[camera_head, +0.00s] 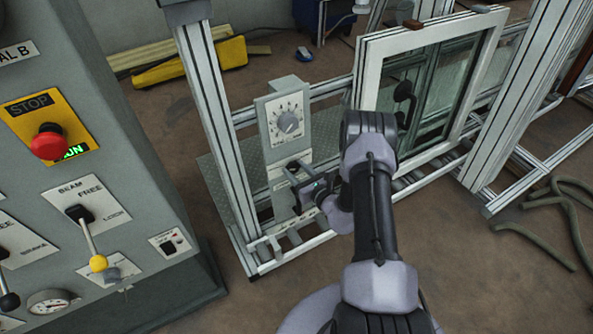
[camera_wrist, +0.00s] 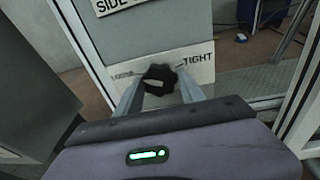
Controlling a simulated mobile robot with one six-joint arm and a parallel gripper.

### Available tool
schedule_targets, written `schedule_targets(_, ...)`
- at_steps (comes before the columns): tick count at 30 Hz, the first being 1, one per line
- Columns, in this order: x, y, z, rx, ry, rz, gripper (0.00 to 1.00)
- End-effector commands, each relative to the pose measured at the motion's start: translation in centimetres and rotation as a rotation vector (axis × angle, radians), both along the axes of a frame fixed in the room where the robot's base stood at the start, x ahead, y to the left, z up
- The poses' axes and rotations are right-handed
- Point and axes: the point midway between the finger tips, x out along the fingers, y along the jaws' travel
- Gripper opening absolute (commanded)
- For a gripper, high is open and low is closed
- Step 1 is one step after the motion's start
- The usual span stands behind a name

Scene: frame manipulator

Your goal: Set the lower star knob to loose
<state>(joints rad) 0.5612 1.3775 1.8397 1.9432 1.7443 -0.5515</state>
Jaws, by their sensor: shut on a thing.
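The star knob (camera_wrist: 160,77) is black and lobed, with a pale patch on its lower face. It sits on a white plate (camera_wrist: 184,77) with LOOSE printed at the left and TIGHT at the right. My gripper (camera_wrist: 160,88) is shut on the knob, one finger at each side. In the head view my gripper (camera_head: 304,187) is at the lower part of a grey panel and largely hides the knob. I cannot tell clearly which word the knob points to.
The grey panel (camera_head: 268,120) has a round dial (camera_head: 289,122) above my gripper. A framed window (camera_head: 372,75) stands to the right. A control cabinet (camera_head: 150,150) with a red stop button (camera_head: 48,143) and levers fills the left. Hoses (camera_head: 575,215) lie on the floor at right.

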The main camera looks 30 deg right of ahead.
Motion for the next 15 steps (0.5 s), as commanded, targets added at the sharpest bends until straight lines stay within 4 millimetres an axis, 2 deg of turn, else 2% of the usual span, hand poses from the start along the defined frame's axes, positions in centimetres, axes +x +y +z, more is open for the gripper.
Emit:
schedule_targets(6,0.04,0.04,0.07,-0.109,-0.004,0.012,0.05)
schedule_targets(15,0.05,0.05,0.10,-0.181,-0.008,0.020,0.05)
